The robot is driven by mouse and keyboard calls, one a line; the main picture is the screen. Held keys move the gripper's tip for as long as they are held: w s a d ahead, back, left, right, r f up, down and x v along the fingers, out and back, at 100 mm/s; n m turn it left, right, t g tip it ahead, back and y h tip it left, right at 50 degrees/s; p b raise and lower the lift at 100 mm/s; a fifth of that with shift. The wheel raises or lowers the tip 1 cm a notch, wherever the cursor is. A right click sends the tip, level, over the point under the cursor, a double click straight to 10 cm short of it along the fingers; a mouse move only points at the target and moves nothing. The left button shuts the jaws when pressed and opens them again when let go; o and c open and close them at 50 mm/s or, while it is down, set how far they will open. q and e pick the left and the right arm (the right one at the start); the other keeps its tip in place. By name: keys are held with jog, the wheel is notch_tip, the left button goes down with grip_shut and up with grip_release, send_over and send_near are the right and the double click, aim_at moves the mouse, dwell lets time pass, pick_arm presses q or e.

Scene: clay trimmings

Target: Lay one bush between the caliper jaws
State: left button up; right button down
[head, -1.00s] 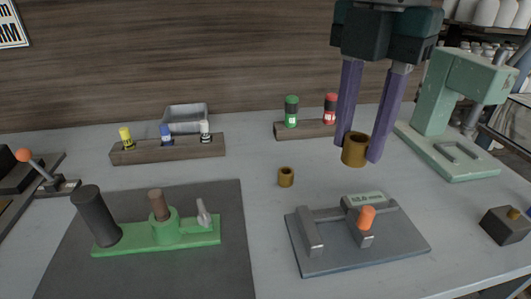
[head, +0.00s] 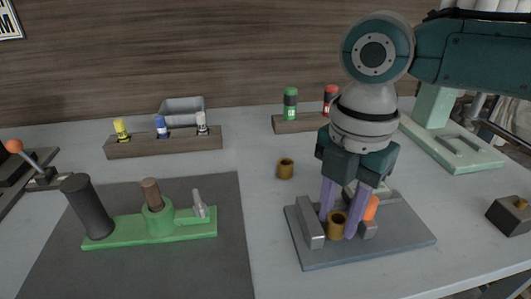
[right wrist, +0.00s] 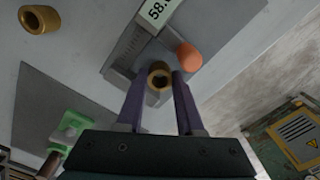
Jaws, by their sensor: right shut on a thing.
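My right gripper (head: 340,222) is shut on a brown, ring-like bush (head: 336,230), one purple finger on each side. It holds the bush upright over the grey caliper base (head: 400,250), between the fixed jaw (head: 310,228) on the left and the sliding jaw (head: 368,230) with its orange knob (head: 372,206). I cannot tell if the bush touches the base. In the right wrist view the held bush (right wrist: 160,72) shows between the fingers, beside the orange knob (right wrist: 189,56). A second bush (head: 285,168) stands on the table behind the caliper. My left gripper is out of view.
A green fixture (head: 150,228) with a dark cylinder (head: 88,208) stands on a dark mat (head: 225,270) at left. Wooden racks (head: 165,145) with small bottles and a grey tray (head: 182,108) are at the back. A pale green press (head: 450,145) is at back right.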

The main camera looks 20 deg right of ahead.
jog(key=shift+f, duration=0.1)
jog(key=c, duration=0.8)
grip_release()
